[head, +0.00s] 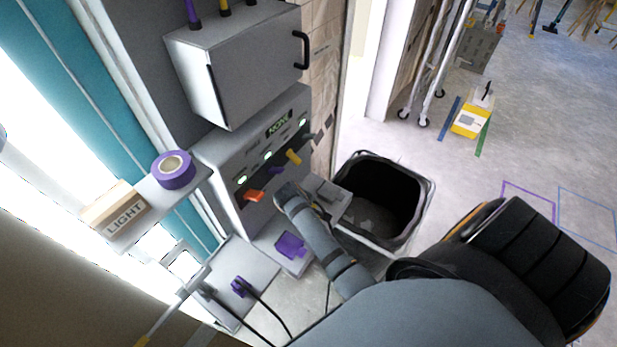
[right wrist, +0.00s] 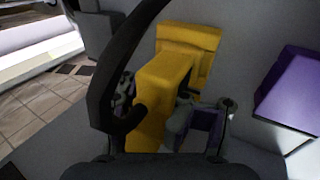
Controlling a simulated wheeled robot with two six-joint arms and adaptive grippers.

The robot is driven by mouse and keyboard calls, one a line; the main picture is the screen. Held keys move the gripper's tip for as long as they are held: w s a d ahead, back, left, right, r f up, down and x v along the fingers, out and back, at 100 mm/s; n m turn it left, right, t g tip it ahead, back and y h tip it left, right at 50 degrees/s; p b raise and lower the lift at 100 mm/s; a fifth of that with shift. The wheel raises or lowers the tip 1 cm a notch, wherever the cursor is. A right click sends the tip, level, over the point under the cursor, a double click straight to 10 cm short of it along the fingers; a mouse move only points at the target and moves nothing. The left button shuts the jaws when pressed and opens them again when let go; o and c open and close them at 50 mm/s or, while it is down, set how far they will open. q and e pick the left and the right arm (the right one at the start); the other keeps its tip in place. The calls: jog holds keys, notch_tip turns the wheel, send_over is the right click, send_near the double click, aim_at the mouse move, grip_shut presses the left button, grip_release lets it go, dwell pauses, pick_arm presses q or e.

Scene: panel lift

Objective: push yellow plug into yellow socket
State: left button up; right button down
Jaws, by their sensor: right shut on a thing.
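In the right wrist view my right gripper (right wrist: 155,112) is shut on the yellow plug (right wrist: 165,80), with a finger on each side. A thick black cable (right wrist: 105,75) loops across the left finger. The yellow socket (right wrist: 203,45) stands directly behind the plug. The plug's far end overlaps the socket's front, and I cannot tell how deep it sits. In the head view my right forearm reaches down to the grey panel, and the plug, the yellow socket and the fingers are hidden there. My left gripper is not in view.
A purple socket (right wrist: 290,88) is beside the yellow one; it also shows in the head view (head: 290,246). A purple plug (head: 240,287) with a black cable is at lower left. A black bin (head: 428,185) stands right of the panel. A shelf holds purple tape (head: 173,180).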

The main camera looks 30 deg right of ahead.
jog(key=shift+c, duration=2.3)
grip_release()
jog(key=shift+f, duration=0.1)
